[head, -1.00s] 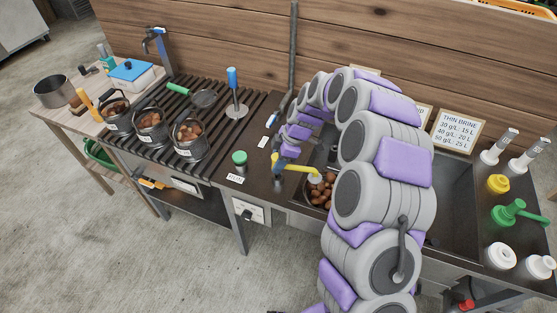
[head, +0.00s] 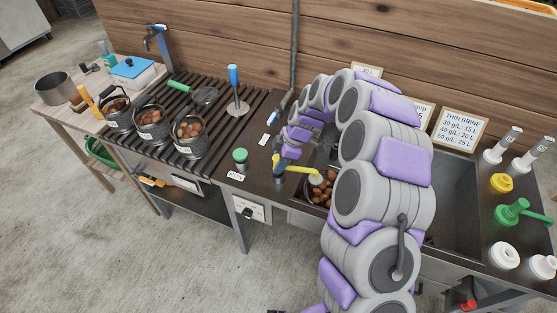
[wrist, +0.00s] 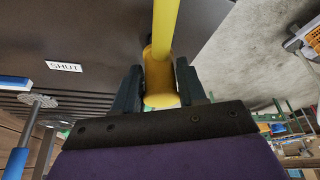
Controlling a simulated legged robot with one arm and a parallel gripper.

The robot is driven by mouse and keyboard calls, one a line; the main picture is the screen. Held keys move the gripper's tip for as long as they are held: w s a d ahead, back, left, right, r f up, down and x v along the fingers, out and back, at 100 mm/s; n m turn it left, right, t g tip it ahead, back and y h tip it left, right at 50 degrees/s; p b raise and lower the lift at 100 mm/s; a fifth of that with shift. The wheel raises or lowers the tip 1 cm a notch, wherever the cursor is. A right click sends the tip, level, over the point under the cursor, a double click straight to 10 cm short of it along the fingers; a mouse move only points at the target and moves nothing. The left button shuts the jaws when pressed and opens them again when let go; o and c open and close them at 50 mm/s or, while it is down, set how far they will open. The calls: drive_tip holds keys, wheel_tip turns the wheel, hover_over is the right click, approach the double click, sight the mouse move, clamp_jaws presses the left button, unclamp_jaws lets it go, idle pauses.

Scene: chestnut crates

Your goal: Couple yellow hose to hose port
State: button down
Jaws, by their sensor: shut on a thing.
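The yellow hose (head: 296,168) is a bent yellow tube in the head view. It runs right from my gripper (head: 280,165) to a pale end piece (head: 316,180) over a basin of chestnuts. In the wrist view my gripper (wrist: 160,88) is shut on the thicker yellow collar of the hose (wrist: 165,30), one dark finger on each side. The thinner tube leads up out of the picture. I cannot make out the hose port; my arm hides part of the sink area.
Several pots of chestnuts stand on the slatted rack (head: 182,112). Yellow (head: 501,183) and green fittings (head: 514,212) lie at the right.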

drive_tip(key=shift+f, duration=1.05)
drive_tip(key=c, duration=0.6)
unclamp_jaws()
drive_tip(key=shift+o, duration=0.2)
drive_tip(key=s+p+v, duration=0.1)
drive_tip(key=p+v, duration=0.3)
drive_tip(key=v, duration=1.2)
drive_tip(key=s+r+m, duration=0.4)
drive_tip(key=s+r, duration=0.4)
drive_tip(key=s+d+m+h, duration=0.1)
drive_tip(key=s+d+m, duration=0.2)
drive_tip(key=s, duration=0.7)
drive_tip(key=s+d+m+g+h, duration=0.1)
drive_tip(key=s+d+m+h, duration=0.1)
drive_tip(key=s+d+m, duration=0.2)
drive_tip(key=s+d+m+h, duration=0.1)
drive_tip(key=s+d+m, duration=0.2)
drive_tip(key=s+m, duration=0.5)
drive_tip(key=s, duration=0.9)
drive_tip(key=shift+s+d+r, duration=0.15)
drive_tip(key=shift+s+r, duration=0.05)
drive_tip(key=shift+r, duration=0.15)
